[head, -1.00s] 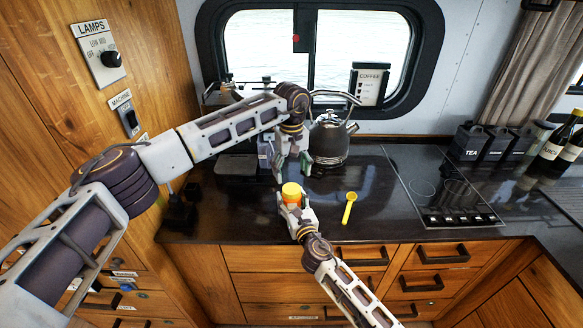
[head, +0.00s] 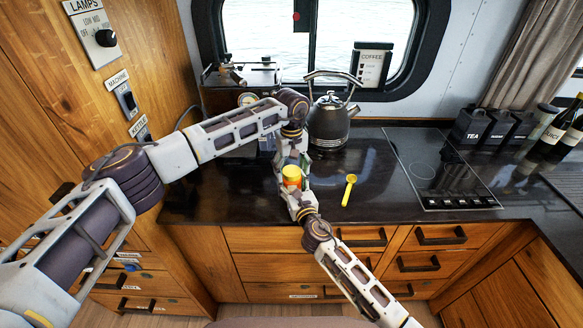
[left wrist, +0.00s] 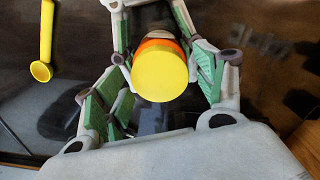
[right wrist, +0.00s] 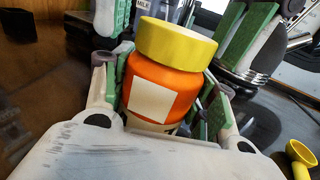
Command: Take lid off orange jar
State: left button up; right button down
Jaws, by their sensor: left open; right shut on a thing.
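The orange jar (right wrist: 165,92) has a yellow lid (right wrist: 177,42) on it and a pale label on its front. My right gripper (right wrist: 168,105) is shut on the jar's body, with green pads on both sides. In the head view the jar (head: 291,182) stands upright near the counter's front edge. My left gripper (left wrist: 160,70) is open around the lid from above; the lid (left wrist: 162,75) lies between its green pads with gaps visible. In the head view the left gripper (head: 291,160) is just behind and above the jar, partly hidden.
A yellow scoop (head: 349,190) lies on the dark counter (head: 385,205) right of the jar. A black kettle (head: 329,122) stands behind. The cooktop (head: 440,175) is further right, with black canisters (head: 490,130) beyond. A coffee machine (head: 242,78) is back left.

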pick_arm(q)
jog(key=shift+c, duration=0.4)
jog(key=c, duration=1)
